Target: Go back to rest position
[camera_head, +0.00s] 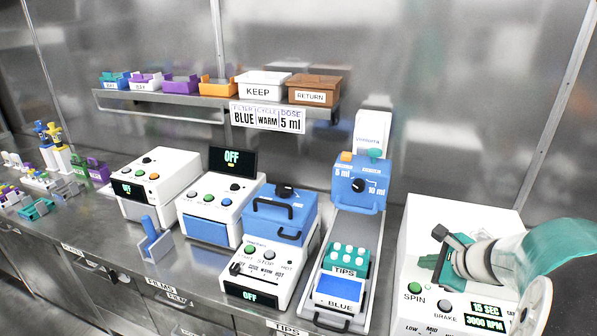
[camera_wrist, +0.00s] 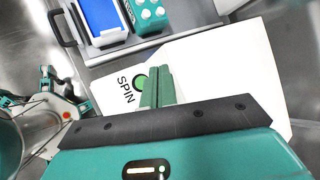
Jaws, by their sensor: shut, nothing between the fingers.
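My gripper (camera_wrist: 158,88) is shut, with its green fingers together and nothing between them. In the wrist view it hangs over the white machine with the SPIN button (camera_wrist: 141,82). In the head view my gripper (camera_head: 432,264) is at the right, over the same white spin machine (camera_head: 415,316). My teal and white arm reaches in from the right edge and hides part of that machine's top. I cannot tell whether the fingertips touch it.
Left of the spin machine stand a tray with a teal TIPS rack (camera_head: 345,261) and a BLUE box (camera_head: 340,291), and a white and blue heater (camera_head: 275,240). A wall shelf (camera_head: 180,99) holds several bins. Free room lies above the bench.

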